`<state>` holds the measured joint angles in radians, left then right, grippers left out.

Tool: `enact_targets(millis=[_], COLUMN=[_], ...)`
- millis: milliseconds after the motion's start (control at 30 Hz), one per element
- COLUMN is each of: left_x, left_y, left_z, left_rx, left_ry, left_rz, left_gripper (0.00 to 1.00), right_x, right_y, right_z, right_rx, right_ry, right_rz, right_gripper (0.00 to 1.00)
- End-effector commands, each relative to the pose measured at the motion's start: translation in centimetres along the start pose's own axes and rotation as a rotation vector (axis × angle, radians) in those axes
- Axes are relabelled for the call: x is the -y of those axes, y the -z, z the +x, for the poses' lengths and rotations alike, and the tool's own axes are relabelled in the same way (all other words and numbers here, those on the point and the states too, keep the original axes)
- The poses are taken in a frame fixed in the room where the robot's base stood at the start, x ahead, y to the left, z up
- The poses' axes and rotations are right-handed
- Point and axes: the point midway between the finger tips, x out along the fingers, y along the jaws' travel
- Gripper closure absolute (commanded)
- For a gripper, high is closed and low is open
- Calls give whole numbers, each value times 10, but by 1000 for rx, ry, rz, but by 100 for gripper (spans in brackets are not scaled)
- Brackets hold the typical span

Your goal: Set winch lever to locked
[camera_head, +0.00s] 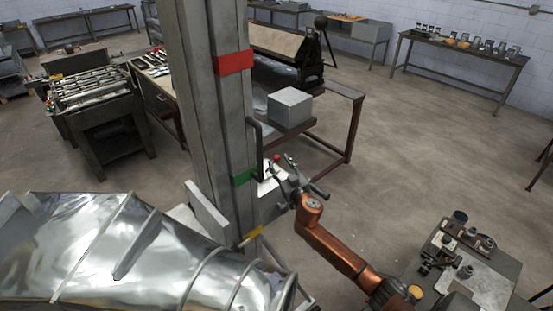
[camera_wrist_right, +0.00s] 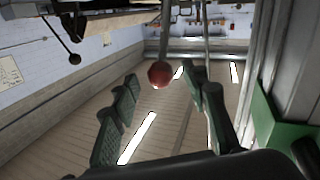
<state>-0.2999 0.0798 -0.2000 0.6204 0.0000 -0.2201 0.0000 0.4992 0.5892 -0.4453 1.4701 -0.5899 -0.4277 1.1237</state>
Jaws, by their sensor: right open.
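The winch lever ends in a red ball knob (camera_head: 277,158), which shows beside the tall grey column (camera_head: 205,90), near its green band (camera_head: 243,177). In the right wrist view the red knob (camera_wrist_right: 160,75) hangs on a thin rod and appears between my fingertips. I cannot tell whether it lies level with them or just beyond. My right gripper (camera_head: 291,182), on the orange arm, is open at the knob, its fingers apart and not closed on it. My left gripper is out of view.
A shiny metal duct (camera_head: 150,250) fills the lower left. The column carries a red band (camera_head: 233,62) higher up. A grey box (camera_head: 290,106) sits on a table behind the column. A parts table (camera_head: 490,285) stands at lower right. The floor between is clear.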

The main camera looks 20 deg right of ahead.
Motion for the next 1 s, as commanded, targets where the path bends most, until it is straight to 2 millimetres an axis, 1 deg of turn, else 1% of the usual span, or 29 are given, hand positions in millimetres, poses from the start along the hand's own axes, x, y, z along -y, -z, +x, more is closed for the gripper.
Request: enact_targets(millis=[33, 100, 300, 633, 1000], left_x=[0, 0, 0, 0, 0], left_y=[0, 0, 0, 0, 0], left_z=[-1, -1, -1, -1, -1], left_rx=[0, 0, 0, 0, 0], left_ry=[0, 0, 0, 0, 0], left_rz=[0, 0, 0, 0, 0], left_gripper=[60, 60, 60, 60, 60], right_x=[0, 0, 0, 1, 0], right_y=[1, 0, 0, -1, -1], right_z=[8, 16, 32, 34, 34], right_rx=[0, 1, 1, 2, 2], right_ry=[-1, 0, 0, 1, 1], right_rz=[-1, 0, 0, 0, 0], right_gripper=[59, 59, 59, 59, 84])
